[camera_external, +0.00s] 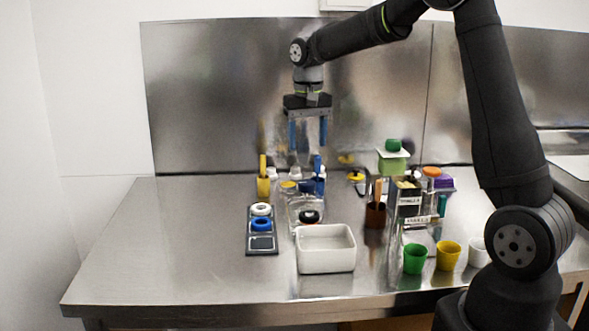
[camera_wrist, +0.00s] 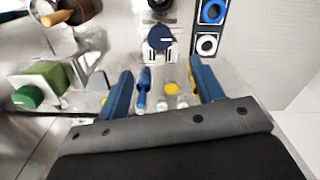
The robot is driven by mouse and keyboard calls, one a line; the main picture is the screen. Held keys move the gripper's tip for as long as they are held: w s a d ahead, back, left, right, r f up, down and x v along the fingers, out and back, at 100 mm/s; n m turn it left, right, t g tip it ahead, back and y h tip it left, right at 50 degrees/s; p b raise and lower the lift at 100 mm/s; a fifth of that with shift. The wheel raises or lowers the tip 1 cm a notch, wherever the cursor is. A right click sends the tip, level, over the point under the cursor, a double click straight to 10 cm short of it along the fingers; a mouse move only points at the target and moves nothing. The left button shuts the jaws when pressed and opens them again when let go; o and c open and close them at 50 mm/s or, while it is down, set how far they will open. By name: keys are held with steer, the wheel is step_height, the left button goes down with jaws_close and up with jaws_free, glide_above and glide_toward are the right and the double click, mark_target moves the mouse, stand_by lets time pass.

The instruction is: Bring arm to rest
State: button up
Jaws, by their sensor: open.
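My gripper (camera_external: 308,131) hangs pointing down above the back of the steel table, well clear of the objects under it. Its two blue fingers are apart with nothing between them. In the wrist view my gripper (camera_wrist: 160,88) also shows open, with small bottles and a blue-handled tool (camera_wrist: 143,88) visible on the table beyond the fingers. My arm reaches from its base at the right, up and across to the left.
A white bin (camera_external: 326,262) stands at the front middle, beside a dark tray (camera_external: 262,244) with ring-shaped items. Green (camera_external: 413,260) and yellow (camera_external: 448,256) cups stand front right. A green container (camera_external: 392,163) stands behind. The table's left side (camera_external: 165,235) is clear. A steel wall (camera_external: 220,90) rises behind.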

mark_target(307, 182)
step_height(307, 182, down, 11)
stand_by(0.3)
step_height(307, 182, up, 18)
steer(key=f, duration=0.1)
step_height(307, 182, down, 17)
steer(key=shift+f, duration=0.1)
steer(key=n, duration=0.3)
steer(key=shift+n, duration=0.3)
steer(key=n, duration=0.4)
steer(key=shift+n, duration=0.4)
steer(key=n, duration=0.4)
steer(key=shift+n, duration=2.2)
